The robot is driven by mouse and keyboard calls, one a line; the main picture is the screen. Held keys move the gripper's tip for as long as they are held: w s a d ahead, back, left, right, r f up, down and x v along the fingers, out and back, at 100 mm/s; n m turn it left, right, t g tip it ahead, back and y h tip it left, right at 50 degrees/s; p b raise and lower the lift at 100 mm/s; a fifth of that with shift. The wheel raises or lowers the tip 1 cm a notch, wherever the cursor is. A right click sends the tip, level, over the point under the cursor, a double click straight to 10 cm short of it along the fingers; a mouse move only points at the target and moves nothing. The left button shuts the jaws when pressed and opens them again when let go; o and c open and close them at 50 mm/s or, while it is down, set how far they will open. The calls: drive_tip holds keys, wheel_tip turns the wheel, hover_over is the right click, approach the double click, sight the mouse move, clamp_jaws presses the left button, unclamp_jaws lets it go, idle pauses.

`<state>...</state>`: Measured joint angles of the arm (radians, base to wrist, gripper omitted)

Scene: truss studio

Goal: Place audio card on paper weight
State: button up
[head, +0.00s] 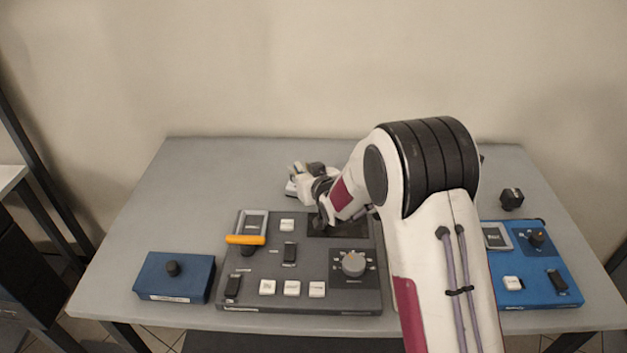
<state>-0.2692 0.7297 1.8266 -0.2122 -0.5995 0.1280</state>
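My gripper (306,176) is at the back of the table, over the far edge of the dark control panel. It is small and partly turned away, so I cannot tell whether its fingers are open or shut. A pale piece (293,188) shows beside it; I cannot tell whether it is touched by the fingers. I cannot single out the audio card or the paper weight with certainty. A small black block (512,199) stands at the back right of the table. My arm hides the table's middle right.
The dark panel (262,300) has buttons, a grey dial (353,263) and an orange bar (245,240). A blue box (176,279) with a black knob is at left, a blue panel (545,290) at right. The grey table's (200,180) back left is clear.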

drive_tip(key=v, duration=1.1)
idle(0.8)
drive_tip(key=shift+s+d, duration=0.1)
drive_tip(key=shift+d, duration=0.05)
drive_tip(key=s+d+r+m+g+h, duration=0.35)
drive_tip(key=s+d+r, duration=0.65)
drive_tip(key=s+d, duration=0.45)
drive_tip(key=s+d+m+g+h, duration=0.1)
drive_tip(key=s+d+g, duration=0.2)
drive_tip(key=s, duration=2.2)
drive_tip(key=shift+s+d+r+h, duration=0.15)
drive_tip(key=shift+d+r+h, duration=0.2)
drive_tip(key=shift+d, duration=0.35)
